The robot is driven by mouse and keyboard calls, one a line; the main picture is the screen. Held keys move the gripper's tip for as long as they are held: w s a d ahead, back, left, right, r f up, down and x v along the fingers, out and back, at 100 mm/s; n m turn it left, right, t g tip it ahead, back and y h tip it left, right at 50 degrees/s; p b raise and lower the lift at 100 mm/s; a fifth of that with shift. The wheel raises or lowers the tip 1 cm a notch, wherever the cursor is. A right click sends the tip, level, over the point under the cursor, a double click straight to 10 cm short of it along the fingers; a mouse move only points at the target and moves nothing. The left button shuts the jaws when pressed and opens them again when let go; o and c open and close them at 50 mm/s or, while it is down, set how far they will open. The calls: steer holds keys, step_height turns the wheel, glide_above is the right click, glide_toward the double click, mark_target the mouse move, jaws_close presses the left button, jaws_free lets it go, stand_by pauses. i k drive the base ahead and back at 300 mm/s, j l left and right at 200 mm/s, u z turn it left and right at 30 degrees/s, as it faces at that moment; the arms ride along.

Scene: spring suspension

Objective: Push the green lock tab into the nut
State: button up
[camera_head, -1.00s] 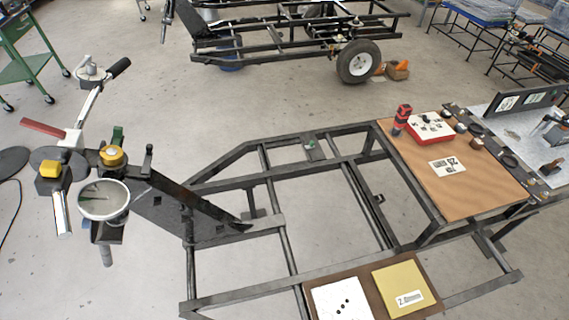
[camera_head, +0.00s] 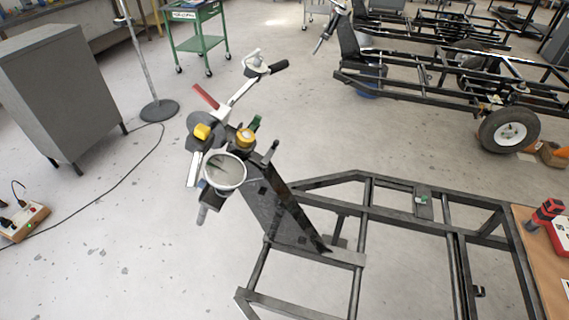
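A small dark green tab (camera_head: 255,123) stands upright at the top of the suspension assembly, just behind a round yellow nut-like part (camera_head: 245,138). It looks like the green lock tab. It is too small to tell whether it touches the nut. A second yellow part (camera_head: 202,131) sits to the left on a dark round plate. A white-rimmed round cup (camera_head: 224,171) is in front of and below the yellow nut. The assembly is on a dark slanted plate (camera_head: 268,213) at the frame's left end. My gripper is not in view.
The black tube frame (camera_head: 400,214) reaches right from the assembly. A wooden top (camera_head: 541,262) with a red-and-black tool (camera_head: 545,212) is at the right edge. A grey cabinet (camera_head: 62,88) and a power strip (camera_head: 22,222) are on the left. Floor left of the assembly is mostly clear, with a cable.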

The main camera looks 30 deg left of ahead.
mark_target(257, 119)
steer(key=u, duration=1.3)
